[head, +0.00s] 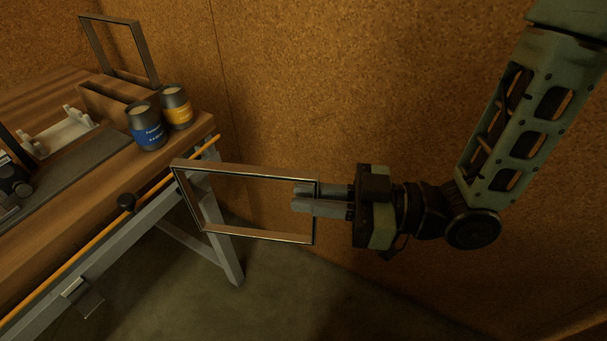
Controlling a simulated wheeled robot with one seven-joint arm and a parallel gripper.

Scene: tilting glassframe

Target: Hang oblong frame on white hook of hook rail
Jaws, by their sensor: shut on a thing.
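My gripper (303,197) is shut on the right side bar of an oblong frame (258,236). The frame is a thin, dark metallic rectangle with an open middle, held out to the left of the gripper, wider than tall and slightly tilted. It hangs in the air off the near right edge of the workbench, apart from the wall as far as I can tell. I cannot make out a white hook or a hook rail for certain in this view. A white fixture with small upright parts (62,133) lies on the bench at the left.
Another frame (143,52) stands in a wooden block (100,102). Cork-like wall (400,80) lies behind.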

